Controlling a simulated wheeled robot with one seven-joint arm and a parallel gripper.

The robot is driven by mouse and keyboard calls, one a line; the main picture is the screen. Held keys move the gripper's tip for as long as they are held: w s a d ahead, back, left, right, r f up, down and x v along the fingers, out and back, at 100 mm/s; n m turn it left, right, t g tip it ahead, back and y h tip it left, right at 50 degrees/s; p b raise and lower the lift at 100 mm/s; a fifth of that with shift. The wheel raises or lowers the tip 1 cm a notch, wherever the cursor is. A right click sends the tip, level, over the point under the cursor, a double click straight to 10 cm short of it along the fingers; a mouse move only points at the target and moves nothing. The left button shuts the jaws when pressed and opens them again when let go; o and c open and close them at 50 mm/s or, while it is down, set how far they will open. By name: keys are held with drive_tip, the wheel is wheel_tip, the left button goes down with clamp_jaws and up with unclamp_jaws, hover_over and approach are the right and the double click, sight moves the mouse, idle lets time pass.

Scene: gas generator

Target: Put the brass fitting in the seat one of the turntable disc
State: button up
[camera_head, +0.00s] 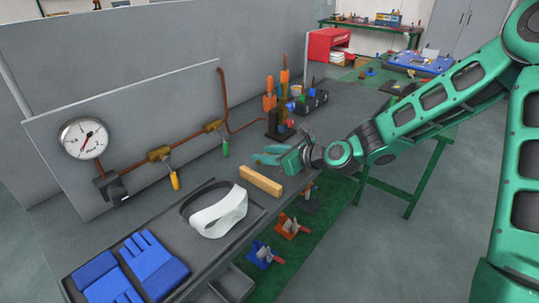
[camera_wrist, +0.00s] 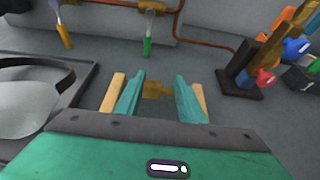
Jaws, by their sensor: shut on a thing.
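My gripper (camera_wrist: 158,92) has teal fingers, closed on a small brass fitting (camera_wrist: 157,89) between their tips in the wrist view. In the head view my gripper (camera_head: 268,155) is over the grey workbench, just behind a tan block; the fitting cannot be made out there. I cannot make out the turntable disc or its seat one in either view.
The tan block (camera_head: 261,181) lies near the bench's front edge. A copper pipe with a gauge (camera_head: 83,138) runs along the panel. A dark tool stand (camera_head: 280,124) is behind.

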drive_tip(key=shift+f, duration=0.55)
drive_tip(key=o, duration=1.1)
drive_tip(key=shift+c, duration=0.2)
drive_tip(key=shift+r, duration=0.45)
drive_tip(key=v, duration=1.2)
drive_tip(key=shift+r, duration=0.1)
